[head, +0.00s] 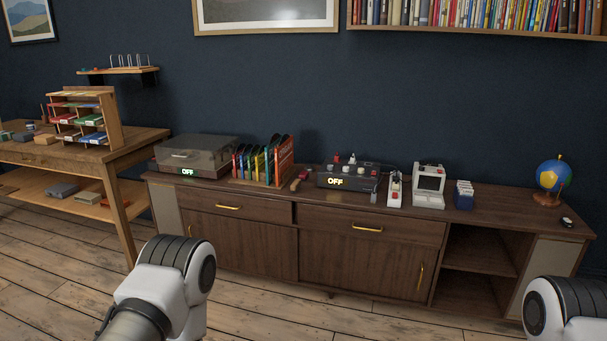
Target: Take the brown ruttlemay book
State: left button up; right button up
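A row of many thin books (480,14) stands upright on the wall shelf at the top right, cut off by the picture's upper edge. Some spines at its right end look brown or dark. No title can be read, so I cannot tell which book is the ruttlemay one. Only white and black links of my two arms show, at the bottom middle-left and the bottom right. Neither gripper is in view.
A dark wooden sideboard (250,240) carries a grey box-like device (195,150), a rack of coloured upright items (265,160), a black device (345,178) and a globe (554,173). A wooden table (130,150) stands left. The wooden floor (60,290) in front looks clear.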

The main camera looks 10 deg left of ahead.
aim_at(72, 135)
jog(key=i+j+u, duration=0.15)
jog(key=i+u, duration=0.2)
jog(key=i, duration=0.2)
jog(key=i+u, duration=0.35)
jog(key=i, duration=0.2)
jog(key=i+l+u, duration=0.15)
jog(key=i+u, duration=0.2)
jog(key=i, duration=0.2)
jog(key=i+j+z, duration=0.2)
jog(key=i+j, duration=1.15)
jog(key=j+u, duration=0.15)
jog(key=j, duration=0.4)
jog(key=j+u, duration=0.15)
jog(key=j, duration=0.35)
jog(key=i+j+u, duration=0.15)
jog(key=j, duration=0.35)
